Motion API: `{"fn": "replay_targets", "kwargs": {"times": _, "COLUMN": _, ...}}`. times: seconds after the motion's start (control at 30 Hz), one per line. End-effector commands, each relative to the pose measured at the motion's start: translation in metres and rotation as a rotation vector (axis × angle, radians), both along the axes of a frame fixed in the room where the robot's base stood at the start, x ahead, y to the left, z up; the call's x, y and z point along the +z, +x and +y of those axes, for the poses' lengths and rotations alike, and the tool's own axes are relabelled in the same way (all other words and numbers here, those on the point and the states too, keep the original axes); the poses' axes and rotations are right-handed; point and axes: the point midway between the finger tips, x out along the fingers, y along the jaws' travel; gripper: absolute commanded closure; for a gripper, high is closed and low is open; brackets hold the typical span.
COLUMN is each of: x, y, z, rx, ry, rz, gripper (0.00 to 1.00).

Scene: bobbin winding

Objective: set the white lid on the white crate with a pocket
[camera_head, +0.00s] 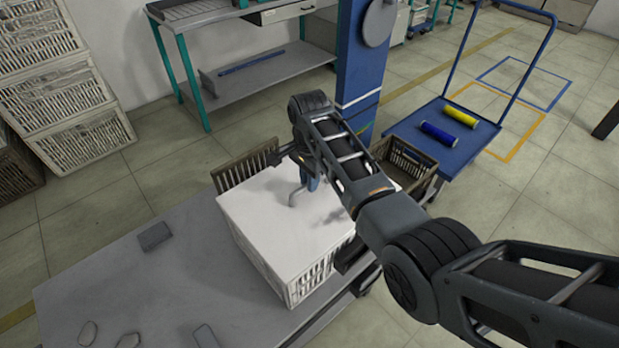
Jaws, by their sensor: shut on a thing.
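The white crate (312,286) with slatted sides stands on the grey table. The flat white lid (265,225) covers its top; I cannot tell whether it rests fully on the rim. My gripper (308,184) points down over the lid's far middle, shut on the lid, by what looks like its thin grey handle (295,195). My arm hides the lid's right part and most of the fingers. A pocket is not clearly visible; a dark part shows at the crate's right side, partly behind my arm.
The grey table (130,275) holds a small dark block (154,236) and several flat pieces at its front. Brown crates (243,168) stand behind. A blue post (362,70) rises behind my arm. A blue trolley (450,143) carries yellow and blue rolls. White crates (60,100) are stacked left.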

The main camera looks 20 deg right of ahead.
Motion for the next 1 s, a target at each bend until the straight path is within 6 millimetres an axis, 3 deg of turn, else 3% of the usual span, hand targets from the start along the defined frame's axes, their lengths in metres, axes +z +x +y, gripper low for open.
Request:
{"fn": "replay_targets", "kwargs": {"times": 0.4, "x": 0.0010, "y": 0.0006, "z": 0.0000, "rx": 0.000, "ry": -0.001, "rz": -0.001, "gripper": 1.00}}
{"fn": "replay_targets", "kwargs": {"times": 0.43, "x": 0.0009, "y": 0.0006, "z": 0.0000, "rx": 0.000, "ry": -0.001, "rz": -0.001, "gripper": 0.82}}
{"fn": "replay_targets", "kwargs": {"times": 0.7, "x": 0.0004, "y": 0.0002, "z": 0.0000, "rx": 0.000, "ry": 0.000, "rz": 0.000, "gripper": 0.56}}
{"fn": "replay_targets", "kwargs": {"times": 1.0, "x": 0.0013, "y": -0.0002, "z": 0.0000, "rx": 0.000, "ry": 0.000, "rz": 0.001, "gripper": 0.54}}
